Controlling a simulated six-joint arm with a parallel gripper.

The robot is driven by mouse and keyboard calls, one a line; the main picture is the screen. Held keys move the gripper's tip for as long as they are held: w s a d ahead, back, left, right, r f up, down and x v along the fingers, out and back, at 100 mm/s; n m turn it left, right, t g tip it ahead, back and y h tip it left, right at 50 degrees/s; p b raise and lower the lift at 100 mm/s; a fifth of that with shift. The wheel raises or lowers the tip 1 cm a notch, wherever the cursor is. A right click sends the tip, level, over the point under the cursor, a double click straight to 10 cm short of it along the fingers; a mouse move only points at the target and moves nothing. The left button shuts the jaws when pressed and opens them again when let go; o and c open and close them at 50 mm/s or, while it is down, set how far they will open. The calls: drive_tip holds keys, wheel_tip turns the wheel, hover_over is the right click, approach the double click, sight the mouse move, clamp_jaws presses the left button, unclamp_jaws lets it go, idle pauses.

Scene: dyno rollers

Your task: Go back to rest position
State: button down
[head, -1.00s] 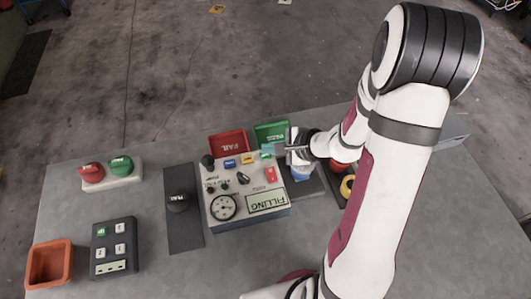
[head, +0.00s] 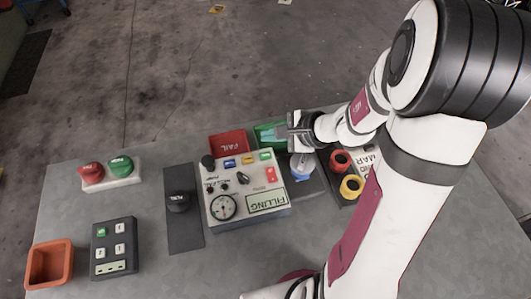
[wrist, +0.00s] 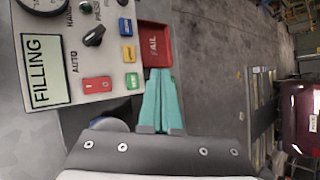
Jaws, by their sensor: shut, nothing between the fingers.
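My gripper (head: 280,136) hangs above the back edge of the table, over the green tray (head: 263,132) and just behind the FILLING panel (head: 250,212). Its teal fingers (wrist: 158,85) are together in the wrist view, with nothing held between them. In that view the fingertips overlap the lower edge of the red FAIL tray (wrist: 157,45). My gripper hides part of the green tray in the head view.
A blue round-topped item (head: 302,168) stands below my gripper. Red (head: 341,161) and yellow (head: 352,187) rings lie to the right. A black knob plate (head: 183,225), keypad (head: 114,248), button box (head: 108,174) and orange bin (head: 48,265) stand left.

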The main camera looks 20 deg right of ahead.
idle(0.6)
